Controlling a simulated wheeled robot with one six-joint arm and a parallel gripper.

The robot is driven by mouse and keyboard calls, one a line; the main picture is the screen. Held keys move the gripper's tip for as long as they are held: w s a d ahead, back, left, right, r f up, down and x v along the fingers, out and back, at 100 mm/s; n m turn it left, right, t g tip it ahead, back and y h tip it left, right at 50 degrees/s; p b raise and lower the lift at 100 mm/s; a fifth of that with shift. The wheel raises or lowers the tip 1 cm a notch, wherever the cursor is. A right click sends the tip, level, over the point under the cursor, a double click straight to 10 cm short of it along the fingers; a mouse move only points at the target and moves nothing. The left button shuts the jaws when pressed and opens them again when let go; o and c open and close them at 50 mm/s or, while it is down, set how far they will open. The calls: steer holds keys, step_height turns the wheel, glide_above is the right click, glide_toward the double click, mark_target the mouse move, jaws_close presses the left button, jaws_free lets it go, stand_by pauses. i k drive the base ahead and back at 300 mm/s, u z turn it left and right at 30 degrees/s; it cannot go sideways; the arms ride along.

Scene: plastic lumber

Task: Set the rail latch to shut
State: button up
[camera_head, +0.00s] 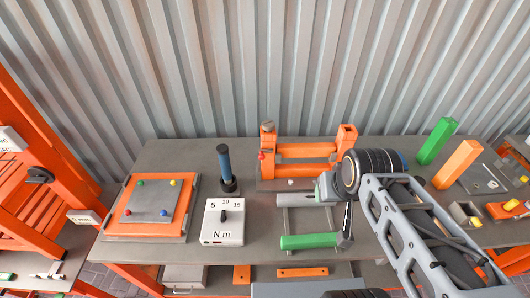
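I cannot tell for certain which part is the rail latch. An orange fixture (305,150) with two upright posts and horizontal rails stands at the back middle of the grey bench, with a small red knob (262,156) on its left post. In front of it is a grey frame with a green bar (309,241). My arm reaches in from the lower right. My gripper (326,188) is at the arm's end, just in front of the orange fixture's right side and above the grey frame. Its fingers are not clear, and whether it touches anything cannot be told.
A white dial box (223,226) marked N m and a blue-handled tool (224,165) stand left of the frame. A grey plate on an orange panel (190,195) lies farther left. Green (437,140) and orange (457,163) posts stand at right. A corrugated wall is behind.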

mark_target(261, 157)
steer(key=k, duration=0.5)
steer(key=z, duration=1.85)
steer(key=k, duration=1.1)
steer(key=u, duration=1.9)
steer(key=i, duration=1)
steer(key=z, duration=0.05)
